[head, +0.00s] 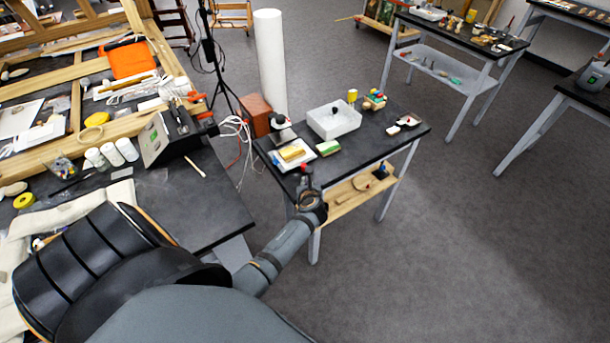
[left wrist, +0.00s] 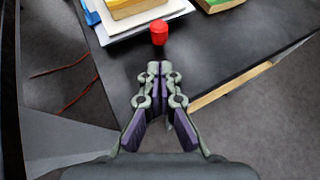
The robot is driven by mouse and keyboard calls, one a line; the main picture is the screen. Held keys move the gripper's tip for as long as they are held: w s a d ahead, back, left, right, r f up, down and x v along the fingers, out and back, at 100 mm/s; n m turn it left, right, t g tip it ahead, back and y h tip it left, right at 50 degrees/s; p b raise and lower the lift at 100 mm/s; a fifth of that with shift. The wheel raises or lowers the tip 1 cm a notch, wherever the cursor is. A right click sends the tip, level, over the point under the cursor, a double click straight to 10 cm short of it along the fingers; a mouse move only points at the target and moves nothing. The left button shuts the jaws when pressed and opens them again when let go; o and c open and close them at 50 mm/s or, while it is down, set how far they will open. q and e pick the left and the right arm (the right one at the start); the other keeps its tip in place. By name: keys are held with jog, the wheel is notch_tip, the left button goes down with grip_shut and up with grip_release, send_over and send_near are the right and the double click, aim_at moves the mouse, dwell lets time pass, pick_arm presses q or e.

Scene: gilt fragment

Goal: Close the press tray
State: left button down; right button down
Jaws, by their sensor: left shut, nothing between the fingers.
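The press tray (head: 280,163) looks like a white flat plate on the small dark table, with a yellow block (head: 292,153) on it. It also shows at the top of the left wrist view (left wrist: 148,27), cut off by the frame edge. A red knob (left wrist: 159,32) stands at its near edge. My left gripper (left wrist: 160,68) is shut and empty, just short of the knob, with a small gap between them in the picture. In the head view my left gripper (head: 305,182) is at the table's near edge. My right gripper is not in view.
A white bin (head: 335,120), a green block (head: 328,148) and small coloured items stand further along the table (head: 375,140). A brown box (head: 255,115) and a tall white roll (head: 270,60) are behind it. A cluttered workbench is at left.

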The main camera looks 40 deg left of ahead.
aim_at(294, 159)
pick_arm(q)
jog(key=shift+w+a+b, duration=0.55)
jog(key=shift+w+a, duration=0.7)
jog(key=shift+w, duration=0.2)
jog(key=shift+r, duration=0.1)
jog(key=w+a, duration=0.1)
jog(key=a, duration=0.1)
jog(key=w+a, duration=0.1)
jog(key=a, duration=0.1)
jog(key=a+p, duration=0.1)
jog(key=a, duration=0.1)
jog(key=shift+w+a, duration=0.35)
jog(key=shift+w, duration=0.05)
jog(key=shift+a, duration=0.1)
